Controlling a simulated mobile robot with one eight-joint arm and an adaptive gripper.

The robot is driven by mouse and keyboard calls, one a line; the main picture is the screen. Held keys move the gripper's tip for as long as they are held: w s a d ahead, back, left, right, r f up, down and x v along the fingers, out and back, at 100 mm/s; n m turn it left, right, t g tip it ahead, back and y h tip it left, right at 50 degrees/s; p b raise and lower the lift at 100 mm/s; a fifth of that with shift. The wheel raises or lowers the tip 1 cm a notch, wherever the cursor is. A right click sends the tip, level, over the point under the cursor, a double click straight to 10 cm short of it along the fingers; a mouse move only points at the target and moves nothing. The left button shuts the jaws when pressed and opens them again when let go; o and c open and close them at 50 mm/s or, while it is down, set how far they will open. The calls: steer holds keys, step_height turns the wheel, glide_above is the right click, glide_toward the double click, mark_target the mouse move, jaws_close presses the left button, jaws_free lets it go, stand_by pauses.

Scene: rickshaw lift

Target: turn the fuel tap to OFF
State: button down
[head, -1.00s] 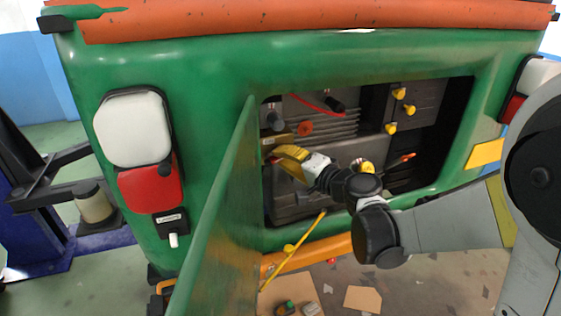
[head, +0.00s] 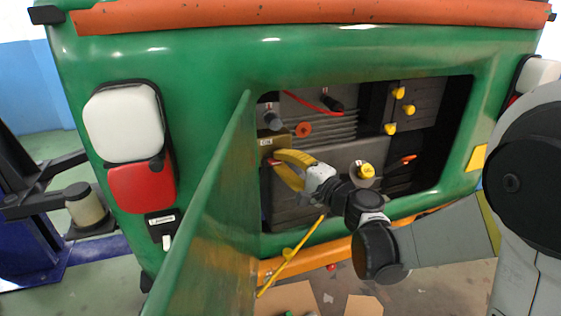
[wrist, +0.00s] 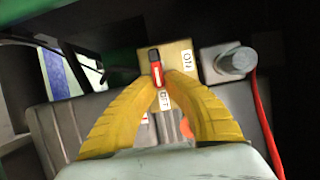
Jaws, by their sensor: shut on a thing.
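The fuel tap's red lever (wrist: 157,76) with a dark end sits on a tan plate (wrist: 180,52) in the wrist view. The lever lies up and down in that picture, its lower end towards the OFF label (wrist: 165,101). The ON label (wrist: 186,60) is on the right of the plate. My gripper (wrist: 160,82) has yellow fingers bowed outward, their tips closed on the lever from both sides. In the head view my gripper (head: 275,160) reaches into the open engine bay at the tan plate (head: 281,144); the fingers mostly hide the lever.
The open green door (head: 215,210) stands just left of my gripper. A red cable (wrist: 265,115) runs from a grey knob (wrist: 235,60) beside the plate. Yellow caps (head: 390,128) and a yellow knob (head: 366,171) are to the right in the bay. A yellow rod (head: 292,256) hangs below.

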steer(key=shift+a, duration=0.1)
steer(key=c, duration=1.7)
jaws_free()
steer(key=shift+c, duration=0.2)
steer(key=v, duration=1.2)
steer(key=s+f+n+g+h, duration=0.5)
steer(key=s+f+n, duration=0.1)
steer(key=s, duration=0.4)
steer(key=s+d+f+n+g+h, duration=0.2)
steer(key=s+d+n+h, duration=0.2)
steer(key=s+d+h, duration=0.2)
steer(key=s+d, duration=0.2)
steer(key=shift+s, duration=0.35)
